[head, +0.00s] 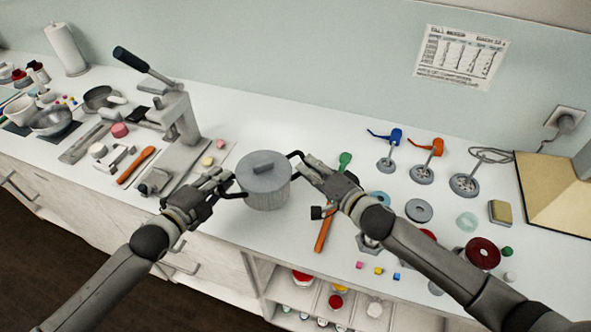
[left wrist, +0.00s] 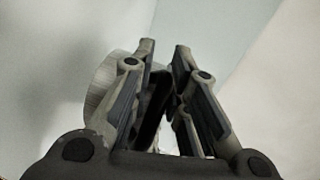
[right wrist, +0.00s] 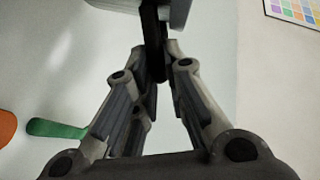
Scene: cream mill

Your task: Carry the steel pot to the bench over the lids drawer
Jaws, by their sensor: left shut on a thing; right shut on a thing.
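The steel pot (head: 265,188) is a grey cylinder with a lid and a bar on top, upright at the middle of the bench (head: 330,140). Whether its base touches the bench is hard to tell. My left gripper (head: 228,186) is shut on its left dark handle; the pot's side also shows in the left wrist view (left wrist: 103,90). My right gripper (head: 303,166) is shut on its right dark handle, also seen in the right wrist view (right wrist: 154,45). An open drawer or shelf (head: 262,283) with jars and lids shows below the bench's front edge.
A lever press (head: 180,115) stands left of the pot, with an orange-handled tool (head: 136,165). Right of it lie a green-handled tool (head: 345,160), grey discs (head: 418,210), stirrers (head: 422,174), a red disc (head: 482,253) and small cubes (head: 378,270). A beige box (head: 552,190) stands far right.

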